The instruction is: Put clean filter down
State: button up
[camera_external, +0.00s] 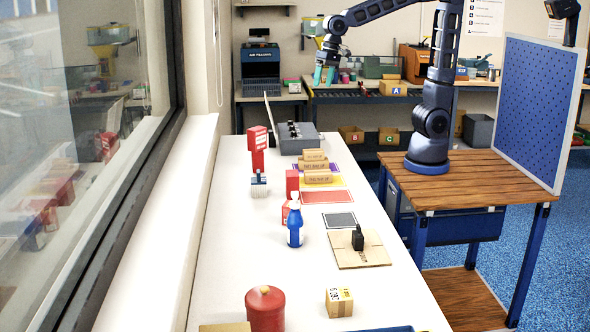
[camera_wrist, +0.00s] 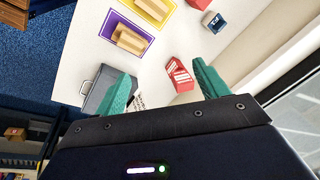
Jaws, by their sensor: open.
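I cannot pick out a clean filter for certain in either view. My gripper (camera_external: 324,76) is raised high at the far end of the white table, its teal fingers pointing down. In the wrist view the teal fingers of my gripper (camera_wrist: 162,70) stand wide apart with nothing held between them. A red box with white print (camera_wrist: 180,75) shows below, near the right finger and apart from it. A dark grey rectangle with a pale border (camera_external: 341,220) lies flat on the table; what it is I cannot tell.
The white table (camera_external: 230,270) holds cardboard blocks (camera_external: 318,177) on coloured mats, a blue bottle (camera_external: 294,225), a red canister (camera_external: 265,308), a small carton (camera_external: 339,302) and a grey machine (camera_external: 297,138). A window runs along the left. A blue pegboard (camera_external: 540,110) stands right.

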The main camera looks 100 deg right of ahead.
jog(key=s+d+n+t, duration=0.1)
jog(key=s+n, duration=0.3)
jog(key=s, duration=0.7)
jog(key=s+d+n+t, duration=0.1)
jog(key=s+d+n, duration=0.3)
jog(key=s, duration=0.7)
jog(key=shift+s+d+f+h, duration=0.3)
jog(key=shift+s+f+h, duration=0.1)
jog(key=shift+f, duration=0.05)
